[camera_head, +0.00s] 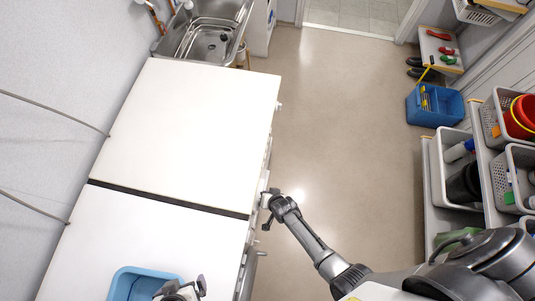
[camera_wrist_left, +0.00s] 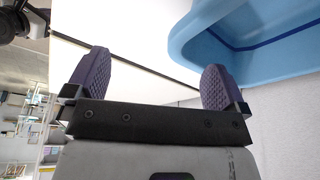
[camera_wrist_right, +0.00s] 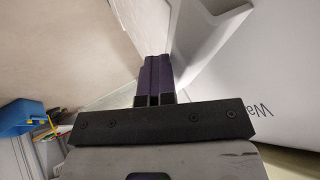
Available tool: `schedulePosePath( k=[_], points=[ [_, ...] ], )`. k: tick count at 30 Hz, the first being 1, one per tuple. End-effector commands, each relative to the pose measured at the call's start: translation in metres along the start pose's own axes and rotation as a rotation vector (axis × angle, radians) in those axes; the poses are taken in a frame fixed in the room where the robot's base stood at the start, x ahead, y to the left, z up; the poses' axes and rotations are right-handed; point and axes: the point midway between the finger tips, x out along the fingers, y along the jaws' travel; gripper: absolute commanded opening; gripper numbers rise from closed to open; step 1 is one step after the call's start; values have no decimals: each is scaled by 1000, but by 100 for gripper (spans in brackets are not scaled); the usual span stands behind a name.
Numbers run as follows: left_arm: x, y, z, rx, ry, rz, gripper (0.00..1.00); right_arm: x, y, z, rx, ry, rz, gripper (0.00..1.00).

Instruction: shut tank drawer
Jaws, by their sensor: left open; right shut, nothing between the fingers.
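The tank drawer is probably the white panel (camera_wrist_right: 265,75) with letters beginning "Wa" in the right wrist view, with a pale flared part (camera_wrist_right: 205,40) beside it. How far it stands out cannot be told. My right gripper (camera_wrist_right: 156,75) is shut and empty, its fingertips close beside the flared part; contact is unclear. In the head view my right gripper (camera_head: 266,203) is at the front edge of the white machines, near the dark gap between them. My left gripper (camera_wrist_left: 158,75) is open and empty, near a blue basin (camera_wrist_left: 200,35); it also shows in the head view (camera_head: 182,287).
Two white appliance tops (camera_head: 190,125) line the left wall, with the blue basin (camera_head: 125,283) on the nearer one. A steel sink (camera_head: 205,42) is beyond. Shelves with bins (camera_head: 455,200) and a blue crate (camera_head: 433,106) stand at right. The floor (camera_head: 345,110) between is clear.

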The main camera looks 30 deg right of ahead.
Motion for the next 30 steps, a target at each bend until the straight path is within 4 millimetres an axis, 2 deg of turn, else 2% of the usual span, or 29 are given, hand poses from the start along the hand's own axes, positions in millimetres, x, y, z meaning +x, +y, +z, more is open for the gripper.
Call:
schedulePosePath(
  k=[14,19,26,30],
  points=[
    [1,-2,1,6,-1,-5,100,1,-3,1,0,-3,-5,0],
    [-5,-3,-1,10,-2,-8,100,-4,4,1,-3,-4,-3,0],
    [-23,-5,-7,13,-2,-11,100,-25,40,-1,-6,-4,4,0],
    [-24,-3,-7,9,-1,-6,100,-50,36,1,-3,-2,-1,0]
  ],
)
